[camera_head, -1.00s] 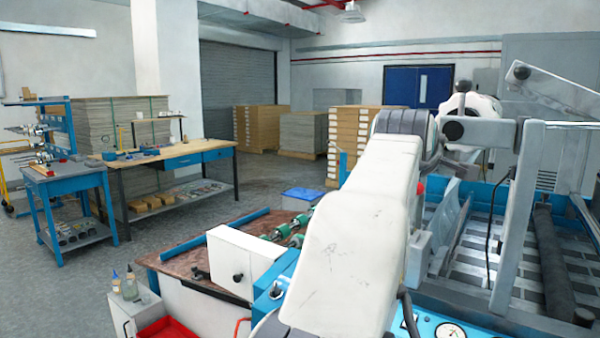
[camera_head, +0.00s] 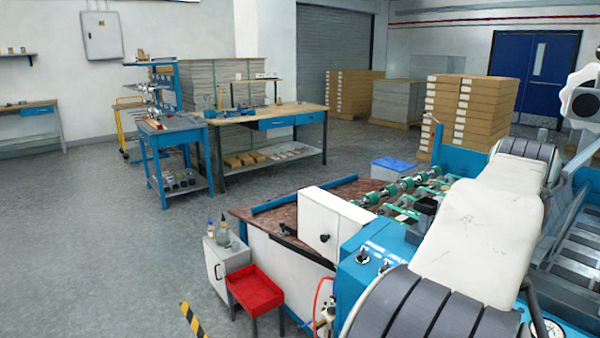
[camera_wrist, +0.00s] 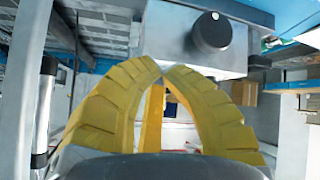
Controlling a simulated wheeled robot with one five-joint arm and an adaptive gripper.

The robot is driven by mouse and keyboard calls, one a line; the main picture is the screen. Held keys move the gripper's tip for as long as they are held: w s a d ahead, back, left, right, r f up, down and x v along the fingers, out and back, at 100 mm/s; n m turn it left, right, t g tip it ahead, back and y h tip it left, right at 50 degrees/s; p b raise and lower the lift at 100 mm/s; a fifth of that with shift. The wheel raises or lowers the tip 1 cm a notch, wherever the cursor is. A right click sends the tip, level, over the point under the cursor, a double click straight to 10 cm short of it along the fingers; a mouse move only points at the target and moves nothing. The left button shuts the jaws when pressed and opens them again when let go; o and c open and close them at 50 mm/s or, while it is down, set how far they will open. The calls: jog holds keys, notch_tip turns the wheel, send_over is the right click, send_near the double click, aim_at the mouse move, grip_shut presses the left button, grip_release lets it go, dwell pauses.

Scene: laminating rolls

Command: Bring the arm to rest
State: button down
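My gripper (camera_wrist: 160,70) shows in the wrist view as curved yellow fingers whose tips come together. I see no object held between them. A grey box with a round black knob (camera_wrist: 211,32) is just beyond the tips; I cannot tell whether they touch it. In the head view my white arm runs up the right side over the laminating machine (camera_head: 375,255), and the gripper itself is out of that picture.
A red tray (camera_head: 256,287) and a small white cabinet (camera_head: 215,265) stand at the machine's near left corner. A wooden workbench (camera_head: 290,113) and blue cart (camera_head: 180,135) are farther back. Boxes on pallets (camera_head: 470,120) stand behind. The grey floor (camera_head: 90,240) at left is clear.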

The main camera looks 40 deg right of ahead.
jog(key=w+a+f+y+p, duration=0.25)
jog(key=a+f, duration=0.45)
jog(key=a, duration=0.4)
jog(key=w+a+f+y+p, duration=0.1)
jog(key=w+a+f+y, duration=0.3)
jog(key=a+f, duration=0.55)
jog(key=w+a+r+n+y+p, duration=0.1)
jog(key=a+r+n+p, duration=0.1)
jog(key=a+n, duration=0.2)
jog(key=w+a+r+n+t+y+p, duration=0.1)
jog(key=a+r+n+p, duration=0.1)
jog(key=a, duration=0.9)
jog(key=w+a+r+n+y+p, duration=0.1)
jog(key=a+r+n+p, duration=0.1)
jog(key=a+n, duration=0.3)
jog(key=a+p, duration=0.1)
jog(key=a, duration=0.2)
jog(key=shift+w+a+n+t, duration=0.15)
jog(key=shift+w+n+t, duration=0.15)
jog(key=shift+t, duration=0.1)
